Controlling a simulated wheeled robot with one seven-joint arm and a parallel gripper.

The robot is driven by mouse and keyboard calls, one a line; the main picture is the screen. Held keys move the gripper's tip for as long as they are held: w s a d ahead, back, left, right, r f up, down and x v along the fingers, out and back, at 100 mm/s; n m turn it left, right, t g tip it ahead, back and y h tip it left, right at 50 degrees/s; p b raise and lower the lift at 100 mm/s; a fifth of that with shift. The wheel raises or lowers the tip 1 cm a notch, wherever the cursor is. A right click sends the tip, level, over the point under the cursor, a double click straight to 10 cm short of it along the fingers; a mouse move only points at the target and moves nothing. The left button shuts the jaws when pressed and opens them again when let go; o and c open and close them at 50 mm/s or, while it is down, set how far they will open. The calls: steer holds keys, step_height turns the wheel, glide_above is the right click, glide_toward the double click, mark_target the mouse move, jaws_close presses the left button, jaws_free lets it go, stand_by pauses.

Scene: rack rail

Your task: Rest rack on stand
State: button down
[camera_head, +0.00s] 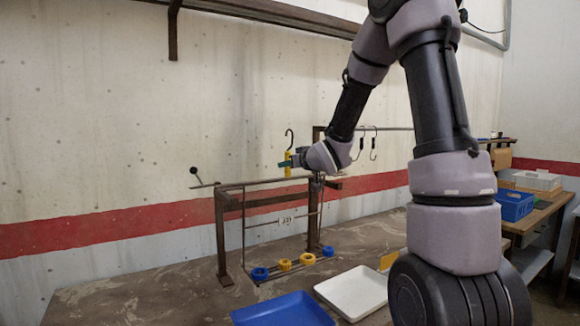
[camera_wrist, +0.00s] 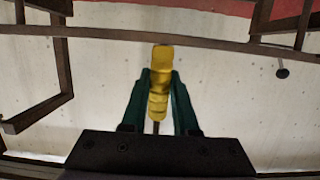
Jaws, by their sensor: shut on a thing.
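My gripper (camera_head: 287,164) is shut on a yellow handle (camera_head: 288,170) topped by a dark hook, above the stand's top. In the wrist view the yellow handle (camera_wrist: 160,82) sits between the green fingers. The brown metal stand (camera_head: 222,240) is upright on the bench. A thin dark wire rack (camera_head: 245,235) hangs in front of it, with blue and yellow rings (camera_head: 284,265) along its bottom bar and a small numbered tag. A long bar (camera_head: 265,181) runs over the stand's top; I cannot tell whether it touches. How the handle joins the rack is unclear.
A blue tray (camera_head: 283,312) and a white tray (camera_head: 352,292) sit on the bench in front of the stand. A black knob (camera_head: 194,170) sticks up at the left. Other hooks (camera_head: 374,145) hang on the right. A side table (camera_head: 535,213) carries bins. The bench's left is clear.

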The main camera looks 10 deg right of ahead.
steer(key=shift+f+x, duration=0.2)
steer(key=shift+x, duration=1.25)
steer(key=shift+f+x, duration=0.15)
steer(key=shift+x, duration=1.3)
steer(key=shift+s+f, duration=0.1)
steer(key=shift+f, duration=0.3)
steer(key=c, duration=0.6)
jaws_free()
steer(key=shift+f, duration=0.1)
